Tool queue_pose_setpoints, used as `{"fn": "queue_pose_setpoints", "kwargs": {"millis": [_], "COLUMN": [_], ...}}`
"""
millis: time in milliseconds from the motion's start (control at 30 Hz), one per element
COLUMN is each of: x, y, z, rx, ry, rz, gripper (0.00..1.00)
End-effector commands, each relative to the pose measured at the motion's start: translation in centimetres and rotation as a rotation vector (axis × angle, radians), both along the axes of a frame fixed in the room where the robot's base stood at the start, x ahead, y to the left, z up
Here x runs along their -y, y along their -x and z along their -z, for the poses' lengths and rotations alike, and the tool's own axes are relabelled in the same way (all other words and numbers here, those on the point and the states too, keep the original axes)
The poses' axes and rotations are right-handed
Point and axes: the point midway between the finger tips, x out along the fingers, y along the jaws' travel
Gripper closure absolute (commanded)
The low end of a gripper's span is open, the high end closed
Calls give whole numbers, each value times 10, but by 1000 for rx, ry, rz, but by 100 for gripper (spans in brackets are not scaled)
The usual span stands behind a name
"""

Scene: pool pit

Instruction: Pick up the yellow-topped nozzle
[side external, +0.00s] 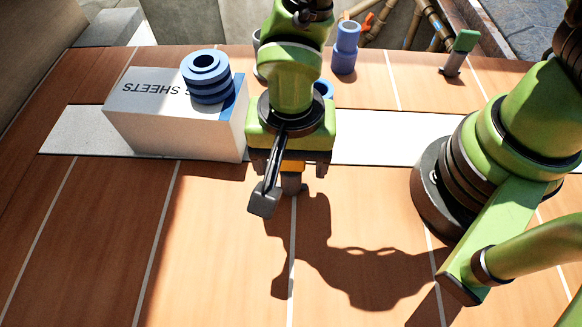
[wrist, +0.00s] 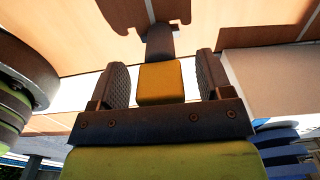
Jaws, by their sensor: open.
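The yellow-topped nozzle (side external: 293,184) stands on the wooden deck below my gripper, partly hidden by it in the side view. It has a yellow-orange block top and a grey lower body. In the wrist view its yellow top (wrist: 160,82) sits between my two ridged fingers, with a visible gap on each side, and the grey part extends beyond. My gripper (wrist: 163,76) is open around the nozzle and not closed on it. In the side view my gripper (side external: 290,174) points down, with one dark finger in front.
A white box (side external: 175,130) lettered "SHEETS" stands left of my gripper, with a ribbed blue fitting (side external: 207,78) on top. A blue cylindrical fitting (side external: 345,48) and a green-topped grey nozzle (side external: 460,50) stand at the back. The front deck (side external: 100,250) is clear.

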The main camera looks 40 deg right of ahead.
Motion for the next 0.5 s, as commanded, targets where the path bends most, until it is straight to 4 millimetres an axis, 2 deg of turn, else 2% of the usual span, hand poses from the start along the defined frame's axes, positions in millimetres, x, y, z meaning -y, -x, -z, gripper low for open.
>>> {"fn": "queue_pose_setpoints", "kwargs": {"millis": [100,300,367,500], "x": [0,0,0,0], "y": [0,0,0,0], "z": [7,8,7,7], "rx": [0,1,1,1], "ry": [0,-1,-1,-1], "rz": [0,0,0,0], "gripper": [28,28,39,71]}}
